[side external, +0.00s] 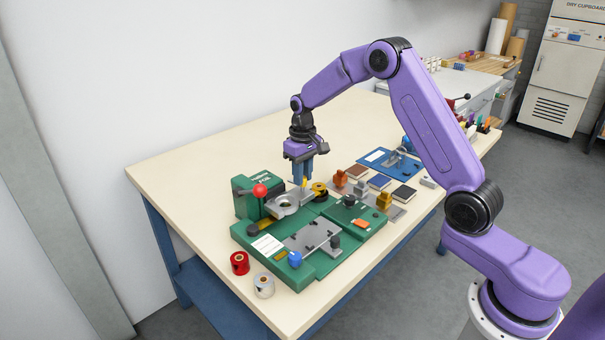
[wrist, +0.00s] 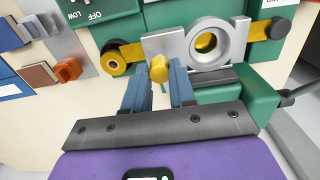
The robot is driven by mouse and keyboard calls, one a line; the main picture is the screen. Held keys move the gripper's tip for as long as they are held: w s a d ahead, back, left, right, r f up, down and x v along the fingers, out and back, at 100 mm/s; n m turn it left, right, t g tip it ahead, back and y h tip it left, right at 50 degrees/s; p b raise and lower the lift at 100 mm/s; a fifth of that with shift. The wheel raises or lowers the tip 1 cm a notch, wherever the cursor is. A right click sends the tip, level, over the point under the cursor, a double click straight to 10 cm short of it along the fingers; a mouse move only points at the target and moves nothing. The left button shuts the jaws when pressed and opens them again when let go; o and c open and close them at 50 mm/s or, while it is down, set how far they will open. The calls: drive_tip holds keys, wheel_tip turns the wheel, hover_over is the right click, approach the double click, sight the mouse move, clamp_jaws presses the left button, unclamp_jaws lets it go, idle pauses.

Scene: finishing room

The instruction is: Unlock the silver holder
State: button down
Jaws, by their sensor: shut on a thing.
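The silver holder (side external: 284,206) is a metal block with a round ring, mounted on the green foil machine (side external: 248,198). In the wrist view the holder (wrist: 167,46) shows its ring on the right and a yellow knob (wrist: 159,69) standing out at its lower left. My gripper (side external: 303,182) points down at the holder. In the wrist view its blue fingers (wrist: 160,84) are on either side of the knob and shut on it. The fingers partly hide the knob's lower part.
A red-ball lever (side external: 260,190) stands left of the holder. A gold foil roll (side external: 319,189) is close on the right. A red roll (side external: 240,263) and a silver roll (side external: 264,286) stand near the front edge. The table's back left is clear.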

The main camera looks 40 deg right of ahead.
drive_tip(key=shift+m, duration=0.8)
drive_tip(key=c, duration=0.9)
unclamp_jaws()
wheel_tip(320, 180, up, 18)
drive_tip(key=shift+f, duration=0.25)
